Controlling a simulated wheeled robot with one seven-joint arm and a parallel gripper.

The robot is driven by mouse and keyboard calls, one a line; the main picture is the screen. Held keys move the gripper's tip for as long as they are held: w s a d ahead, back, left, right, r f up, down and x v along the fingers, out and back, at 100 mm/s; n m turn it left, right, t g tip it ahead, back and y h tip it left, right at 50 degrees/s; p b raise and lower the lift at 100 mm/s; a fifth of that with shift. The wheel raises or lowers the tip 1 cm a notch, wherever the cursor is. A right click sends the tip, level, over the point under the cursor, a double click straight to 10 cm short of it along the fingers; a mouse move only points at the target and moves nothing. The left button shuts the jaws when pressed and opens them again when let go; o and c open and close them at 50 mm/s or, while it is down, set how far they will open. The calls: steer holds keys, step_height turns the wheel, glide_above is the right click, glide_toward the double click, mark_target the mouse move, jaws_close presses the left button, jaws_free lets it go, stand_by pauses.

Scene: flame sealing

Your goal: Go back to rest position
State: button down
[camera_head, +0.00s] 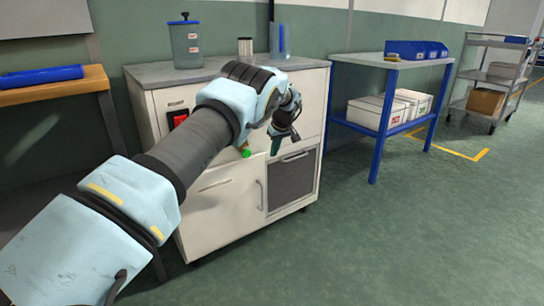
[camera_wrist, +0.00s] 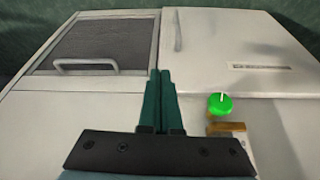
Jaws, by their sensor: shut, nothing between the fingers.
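My gripper (camera_head: 276,145) hangs in front of the white cabinet (camera_head: 222,225), with its fingers pointing down. In the wrist view my gripper (camera_wrist: 160,80) shows two dark green fingers pressed together and empty. A green round knob (camera_wrist: 220,104) sits on the cabinet just right of the fingers, apart from them; it also shows in the head view (camera_head: 246,153). My arm crosses the head view from the lower left and hides part of the cabinet front.
On the cabinet top stand a grey-green container (camera_head: 186,45), a small metal cylinder (camera_head: 245,47) and a clear blue-tinted vessel (camera_head: 280,42). A wooden bench (camera_head: 40,93) is at left. A blue-framed table (camera_head: 375,150) and a metal cart (camera_head: 470,104) stand right. The floor at lower right is clear.

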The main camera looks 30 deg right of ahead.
steer(key=v, duration=0.5)
steer(key=a+r+g, duration=0.1)
steer(key=a+r, duration=0.2)
steer(key=a, duration=1.2)
steer(key=a+r+g, duration=0.1)
steer(key=a+r, duration=0.3)
steer(key=a, duration=1.1)
steer(key=s+a+m, duration=0.1)
steer(key=s+a, duration=2.1)
steer(key=s, duration=0.4)
step_height(320, 180, up, 27)
steer(key=w+p, duration=0.1)
steer(key=p, duration=2.6)
steer(key=shift+g, duration=0.3)
steer(key=shift+d+f, duration=0.1)
steer(key=shift+f, duration=0.1)
